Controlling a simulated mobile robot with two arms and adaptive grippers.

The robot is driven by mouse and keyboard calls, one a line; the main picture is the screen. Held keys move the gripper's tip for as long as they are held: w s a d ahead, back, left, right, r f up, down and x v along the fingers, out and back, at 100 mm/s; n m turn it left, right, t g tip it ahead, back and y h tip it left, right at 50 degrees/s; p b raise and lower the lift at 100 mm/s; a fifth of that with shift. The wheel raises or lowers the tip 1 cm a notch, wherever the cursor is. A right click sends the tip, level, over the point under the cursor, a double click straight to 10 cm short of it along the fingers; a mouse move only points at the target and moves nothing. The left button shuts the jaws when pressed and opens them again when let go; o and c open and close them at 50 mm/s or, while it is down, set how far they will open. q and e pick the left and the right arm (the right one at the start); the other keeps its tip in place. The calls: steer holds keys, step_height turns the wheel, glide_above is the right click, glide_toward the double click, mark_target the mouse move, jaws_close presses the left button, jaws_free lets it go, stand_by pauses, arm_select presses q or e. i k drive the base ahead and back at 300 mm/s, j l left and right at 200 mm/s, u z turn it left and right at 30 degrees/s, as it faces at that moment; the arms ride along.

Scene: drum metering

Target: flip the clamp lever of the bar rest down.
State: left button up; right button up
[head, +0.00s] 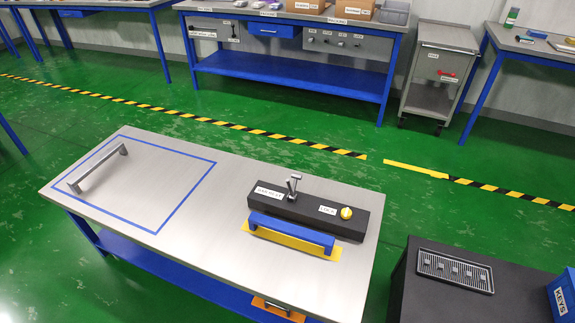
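A long black block (330,208) sits on the right half of the near grey table; I take it to be the bar rest. A grey metal lever (293,187) stands upright on its top, left of the middle, beside a white label (269,193). A yellow knob (346,213) sits at its right end, by a second label (327,210). A blue bar-shaped piece (290,232) lies along its front, over a yellow strip (318,251). Neither of my grippers is in view.
A dark cabinet with a slotted tray (455,271) and a blue KEYS box (563,296) is at right. Benches and a grey cart (447,40) stand behind.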

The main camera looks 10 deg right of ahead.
mark_target(297, 177)
steer(key=j+z, duration=0.15)
steer(key=z, duration=1.45)
steer(key=k+j+z, duration=0.1)
steer(key=j+z, duration=0.3)
steer(key=k+j+z, duration=0.1)
steer(key=j+z, duration=0.3)
steer(key=k+j+z, duration=0.2)
steer(key=j+z, duration=0.15)
steer(key=k+j+z, duration=0.2)
steer(key=j+z, duration=0.2)
steer(key=k+j, duration=0.5)
steer(key=k, duration=0.2)
steer(key=j+z, duration=0.05)
